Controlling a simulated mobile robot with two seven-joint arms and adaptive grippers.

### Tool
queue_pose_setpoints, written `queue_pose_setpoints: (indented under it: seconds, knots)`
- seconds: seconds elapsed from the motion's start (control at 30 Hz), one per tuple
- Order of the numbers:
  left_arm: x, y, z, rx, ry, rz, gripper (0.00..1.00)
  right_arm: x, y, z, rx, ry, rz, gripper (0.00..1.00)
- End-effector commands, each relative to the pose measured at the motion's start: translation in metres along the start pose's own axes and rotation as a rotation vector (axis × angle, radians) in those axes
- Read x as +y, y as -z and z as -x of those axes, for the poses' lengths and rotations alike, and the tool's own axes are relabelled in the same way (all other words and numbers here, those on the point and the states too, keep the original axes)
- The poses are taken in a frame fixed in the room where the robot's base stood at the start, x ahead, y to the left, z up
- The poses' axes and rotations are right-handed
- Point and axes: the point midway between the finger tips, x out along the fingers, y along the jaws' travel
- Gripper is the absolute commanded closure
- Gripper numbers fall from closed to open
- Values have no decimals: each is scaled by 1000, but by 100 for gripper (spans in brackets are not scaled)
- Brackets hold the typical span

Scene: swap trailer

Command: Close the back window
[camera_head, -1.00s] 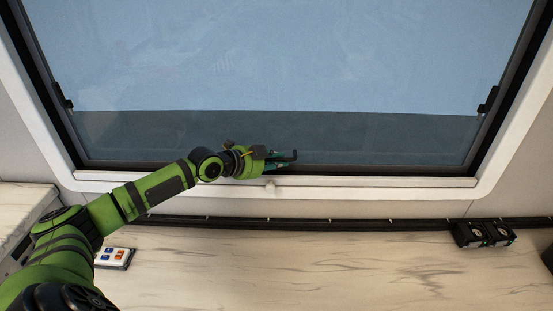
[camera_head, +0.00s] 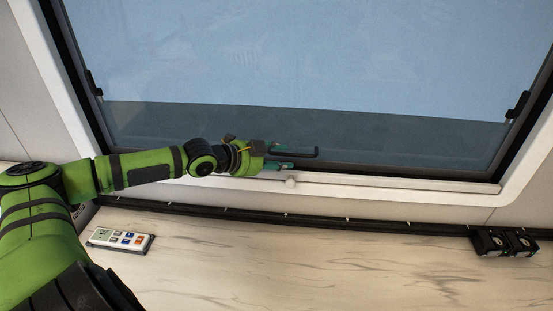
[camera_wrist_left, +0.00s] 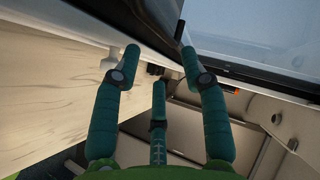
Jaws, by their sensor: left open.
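The back window (camera_head: 310,75) fills the upper head view, a large bluish pane in a dark frame. A thin dark bar (camera_head: 308,155), bent at its end, sits at the window's lower edge. In the left wrist view the dark bar (camera_wrist_left: 179,32) shows near the upper right fingertip. My left gripper (camera_head: 285,160) is at the lower edge, with its teal fingers open near the bar. The open fingers (camera_wrist_left: 160,55) hold nothing that I can see. Whether they touch the bar I cannot tell. My right gripper is not in view.
Below lies a pale marble-look counter (camera_head: 290,260). A white keypad (camera_head: 121,240) is at its left, and black sockets (camera_head: 504,242) are at its right.

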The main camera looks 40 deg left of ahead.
Motion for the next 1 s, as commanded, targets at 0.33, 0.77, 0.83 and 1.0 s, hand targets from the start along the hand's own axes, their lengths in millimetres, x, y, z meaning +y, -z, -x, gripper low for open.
queue_pose_setpoints:
  seconds: [0.33, 0.77, 0.83, 1.0]
  knots:
    - [2, 5, 11, 11, -8, -1, 57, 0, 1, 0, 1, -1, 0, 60]
    - [1, 5, 11, 12, -6, -2, 57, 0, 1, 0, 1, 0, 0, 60]
    - [1, 5, 11, 11, -6, -2, 57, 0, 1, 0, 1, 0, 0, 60]
    - [1, 4, 11, 11, -7, -1, 57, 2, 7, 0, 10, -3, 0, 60]
